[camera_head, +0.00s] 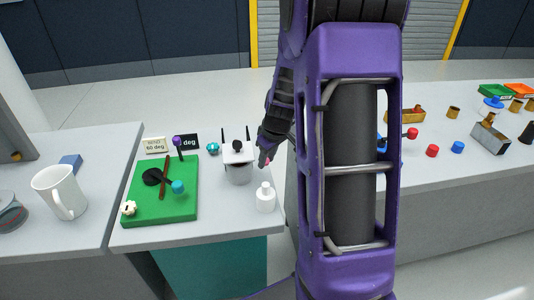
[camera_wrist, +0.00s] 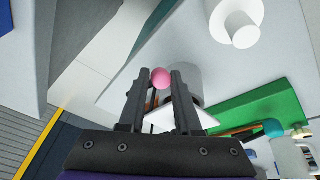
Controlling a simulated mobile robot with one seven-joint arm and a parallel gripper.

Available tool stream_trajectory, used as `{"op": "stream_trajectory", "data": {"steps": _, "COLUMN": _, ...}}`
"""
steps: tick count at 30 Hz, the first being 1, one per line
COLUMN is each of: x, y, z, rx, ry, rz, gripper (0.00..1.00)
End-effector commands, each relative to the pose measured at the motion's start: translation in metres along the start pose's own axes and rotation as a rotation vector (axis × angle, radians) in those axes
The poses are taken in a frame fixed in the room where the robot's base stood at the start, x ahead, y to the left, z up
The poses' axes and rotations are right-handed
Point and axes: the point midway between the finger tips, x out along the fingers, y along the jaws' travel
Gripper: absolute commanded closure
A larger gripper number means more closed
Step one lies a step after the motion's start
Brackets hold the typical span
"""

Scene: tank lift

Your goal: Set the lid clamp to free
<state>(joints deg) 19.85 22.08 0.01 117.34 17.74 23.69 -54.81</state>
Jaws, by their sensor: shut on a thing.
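A grey tank (camera_head: 239,174) with a white lid (camera_head: 238,153) and a black knob on top stands on the bench right of the green board. It also shows in the wrist view (camera_wrist: 187,83), beyond my fingers. My gripper (camera_head: 266,158) is at the tank's right side. In the wrist view my gripper (camera_wrist: 161,78) is shut on a small pink ball knob (camera_wrist: 162,77), held between the fingertips next to the tank. The knob looks like the handle of the lid clamp. Its arm is mostly hidden by my fingers, so its setting cannot be told.
A white bottle (camera_head: 265,198) stands close in front of the tank. The green board (camera_head: 152,208) with several coloured knobs lies to the left, with a black card (camera_head: 188,142) behind it. A white mug (camera_head: 60,192) is farther left. Another bench holds small parts at right.

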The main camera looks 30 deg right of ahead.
Motion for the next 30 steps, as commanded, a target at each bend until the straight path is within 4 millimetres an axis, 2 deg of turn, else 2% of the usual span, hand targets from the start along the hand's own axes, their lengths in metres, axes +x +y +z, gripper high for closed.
{"op": "stream_trajectory", "data": {"steps": 1, "x": -0.0072, "y": -0.0022, "z": -0.0047, "rx": -0.005, "ry": -0.023, "rz": -0.022, "gripper": 1.0}}
{"op": "stream_trajectory", "data": {"steps": 3, "x": -0.0081, "y": -0.002, "z": -0.0057, "rx": -0.003, "ry": -0.05, "rz": -0.04, "gripper": 1.0}}
{"op": "stream_trajectory", "data": {"steps": 21, "x": -0.0044, "y": -0.0022, "z": -0.0029, "rx": 0.008, "ry": -0.121, "rz": -0.082, "gripper": 1.0}}
{"op": "stream_trajectory", "data": {"steps": 22, "x": -0.0044, "y": -0.0022, "z": -0.0029, "rx": 0.008, "ry": -0.121, "rz": -0.082, "gripper": 0.67}}
{"op": "stream_trajectory", "data": {"steps": 27, "x": -0.0049, "y": -0.0009, "z": -0.0032, "rx": 0.01, "ry": -0.119, "rz": -0.079, "gripper": 0.4}}
{"op": "stream_trajectory", "data": {"steps": 30, "x": -0.0052, "y": -0.0001, "z": -0.0032, "rx": 0.011, "ry": -0.118, "rz": -0.078, "gripper": 0.4}}
